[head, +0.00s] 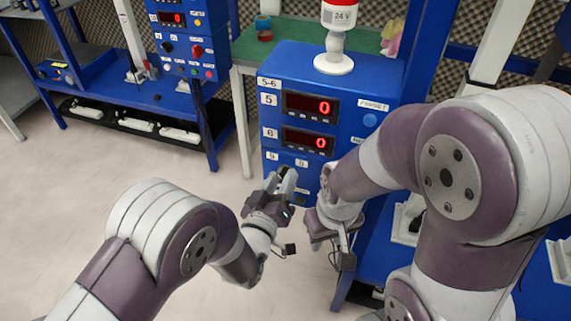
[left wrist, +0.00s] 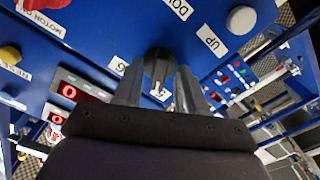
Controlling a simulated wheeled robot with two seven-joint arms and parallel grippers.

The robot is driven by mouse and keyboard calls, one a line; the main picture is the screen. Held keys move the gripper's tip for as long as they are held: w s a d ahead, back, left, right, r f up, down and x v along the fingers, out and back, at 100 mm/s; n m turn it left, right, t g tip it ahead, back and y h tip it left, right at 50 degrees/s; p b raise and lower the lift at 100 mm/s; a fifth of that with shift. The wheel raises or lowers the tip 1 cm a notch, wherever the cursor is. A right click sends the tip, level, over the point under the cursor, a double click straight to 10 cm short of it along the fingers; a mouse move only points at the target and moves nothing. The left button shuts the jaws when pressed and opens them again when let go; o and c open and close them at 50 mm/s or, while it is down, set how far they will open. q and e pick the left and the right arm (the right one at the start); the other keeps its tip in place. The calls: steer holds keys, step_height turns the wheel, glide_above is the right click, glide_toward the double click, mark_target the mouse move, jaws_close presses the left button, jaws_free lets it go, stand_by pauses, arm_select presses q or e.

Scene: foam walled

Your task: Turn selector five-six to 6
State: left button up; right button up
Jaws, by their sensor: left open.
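The selector is a black knob (left wrist: 157,64) on a blue panel, in the left wrist view. White labels 5 (left wrist: 163,93) and 6 (left wrist: 121,64) sit beside it. I cannot clearly tell its pointer setting. My left gripper (head: 289,180) is open, with one finger on each side of the knob. Whether the fingers touch it is not clear. In the head view my left gripper covers the selector, low on the front of the blue console (head: 385,88). My right gripper (head: 330,228) hangs in front of the console, to the right of the left one; its jaws are not clear.
The console's two red displays (head: 308,106) read 0. An UP label (left wrist: 211,41) with a pale button (left wrist: 241,19) and a DOWN label (left wrist: 178,8) are near the knob. A yellow button (left wrist: 10,55) is at left. A blue bench (head: 150,95) stands back left.

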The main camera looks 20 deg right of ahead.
arm_select(q)
steer(key=shift+c, duration=0.6)
jaws_close()
steer(key=shift+m, duration=0.4)
steer(key=m, duration=0.5)
steer(key=m+b, duration=0.1)
steer(key=m, duration=0.4)
steer(key=shift+s+d+m, duration=0.1)
steer(key=shift+d+m, duration=0.1)
steer(key=shift+m, duration=0.5)
